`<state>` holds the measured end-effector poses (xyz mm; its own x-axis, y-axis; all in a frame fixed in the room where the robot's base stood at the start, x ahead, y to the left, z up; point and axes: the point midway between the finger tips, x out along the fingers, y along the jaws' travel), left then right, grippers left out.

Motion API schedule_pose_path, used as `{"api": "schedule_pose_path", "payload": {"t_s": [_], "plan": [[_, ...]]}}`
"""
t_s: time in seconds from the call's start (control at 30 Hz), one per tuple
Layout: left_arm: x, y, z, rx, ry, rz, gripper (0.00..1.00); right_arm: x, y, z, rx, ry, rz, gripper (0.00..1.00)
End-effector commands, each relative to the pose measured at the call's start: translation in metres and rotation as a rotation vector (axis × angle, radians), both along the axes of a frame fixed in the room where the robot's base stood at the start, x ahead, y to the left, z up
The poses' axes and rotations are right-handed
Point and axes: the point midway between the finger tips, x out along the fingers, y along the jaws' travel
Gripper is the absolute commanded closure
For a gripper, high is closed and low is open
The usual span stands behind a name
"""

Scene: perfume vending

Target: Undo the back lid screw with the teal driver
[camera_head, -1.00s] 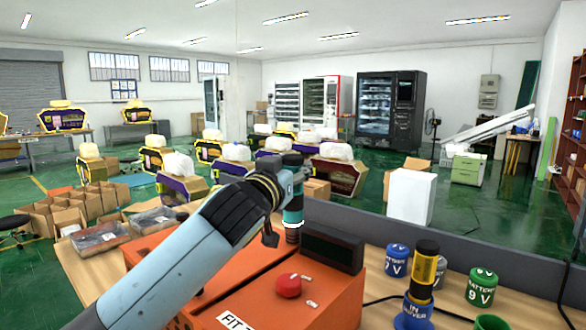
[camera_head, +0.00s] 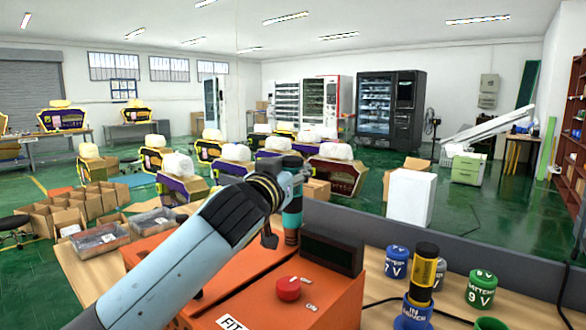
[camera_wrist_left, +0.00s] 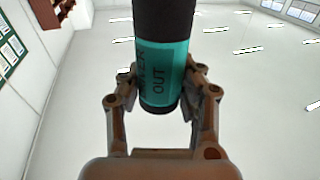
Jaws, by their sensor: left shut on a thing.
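My left gripper (camera_head: 290,196) is shut on the teal driver (camera_head: 292,219), above the back of the orange box (camera_head: 335,295). The back lid screw cannot be made out. My right gripper is not in view.
A red button (camera_head: 288,288) sits on the orange box. To the right stand a yellow and black driver (camera_head: 425,266) in a blue holder (camera_head: 414,313), a blue battery (camera_head: 396,262) and a green battery (camera_head: 481,290). A dark cable runs across the bench. Trays (camera_head: 100,238) lie at left.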

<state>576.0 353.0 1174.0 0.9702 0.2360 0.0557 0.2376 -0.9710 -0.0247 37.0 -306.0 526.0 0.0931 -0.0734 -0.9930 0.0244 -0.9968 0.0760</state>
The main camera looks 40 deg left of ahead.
Motion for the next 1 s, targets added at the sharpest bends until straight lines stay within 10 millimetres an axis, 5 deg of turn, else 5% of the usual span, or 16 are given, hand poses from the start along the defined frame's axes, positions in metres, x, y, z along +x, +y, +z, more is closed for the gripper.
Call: {"api": "schedule_pose_path", "payload": {"t_s": [0.63, 1.0], "plan": [[0.000, -0.001, 0.066, 0.003, -0.013, -0.003, 1.00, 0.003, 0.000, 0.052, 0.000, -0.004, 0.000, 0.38], [0.000, -0.001, 0.069, 0.003, -0.014, -0.003, 1.00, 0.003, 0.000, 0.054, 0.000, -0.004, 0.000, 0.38]]}}
